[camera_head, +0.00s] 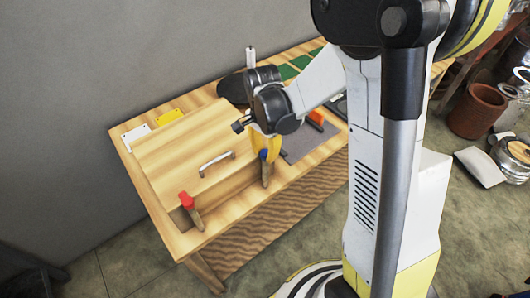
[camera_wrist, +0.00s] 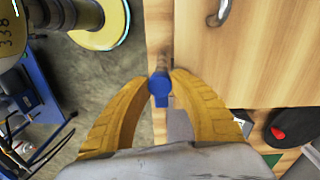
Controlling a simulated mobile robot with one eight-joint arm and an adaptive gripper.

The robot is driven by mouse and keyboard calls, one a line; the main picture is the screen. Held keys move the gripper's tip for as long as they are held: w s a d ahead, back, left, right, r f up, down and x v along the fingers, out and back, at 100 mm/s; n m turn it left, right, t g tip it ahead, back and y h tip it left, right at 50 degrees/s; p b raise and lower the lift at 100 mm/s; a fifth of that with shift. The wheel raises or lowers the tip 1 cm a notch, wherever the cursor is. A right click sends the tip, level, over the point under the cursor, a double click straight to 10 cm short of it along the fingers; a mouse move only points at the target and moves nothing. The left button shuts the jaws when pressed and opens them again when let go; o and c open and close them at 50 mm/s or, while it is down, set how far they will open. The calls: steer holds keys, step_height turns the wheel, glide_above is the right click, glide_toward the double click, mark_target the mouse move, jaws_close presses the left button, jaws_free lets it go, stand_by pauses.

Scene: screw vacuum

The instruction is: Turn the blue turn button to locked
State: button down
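The blue turn button (camera_head: 263,155) is a blue-headed wooden piece at the right front corner of a wooden box (camera_head: 200,140). In the wrist view the blue head (camera_wrist: 159,88) lies between my yellow fingertips. My gripper (camera_head: 262,146) reaches down to it from above; its fingertips (camera_wrist: 160,76) are close together with the blue head between them and seem to touch both sides. The box's lid is down and has a metal handle (camera_head: 216,163), partly seen in the wrist view (camera_wrist: 221,12). A red turn button (camera_head: 187,202) stands at the left front corner.
The box stands on a wooden workbench (camera_head: 262,225) against a grey wall. White and yellow cards (camera_head: 170,117) lie behind it. A grey mat (camera_head: 304,146) and an orange-red object (camera_head: 316,117) lie to its right. Clay pots (camera_head: 476,110) stand on the floor at right.

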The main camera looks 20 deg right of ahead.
steer(key=shift+n, duration=0.3)
steer(key=n+b, duration=0.1)
steer(key=n, duration=0.2)
steer(key=shift+n, duration=0.3)
steer(key=n+b, duration=0.1)
steer(key=n, duration=0.3)
steer(key=shift+n, duration=0.3)
steer(key=n, duration=0.4)
steer(key=shift+b, duration=0.4)
steer(key=n, duration=0.5)
steer(key=shift+t, duration=0.3)
steer(key=c, duration=1.1)
jaws_free()
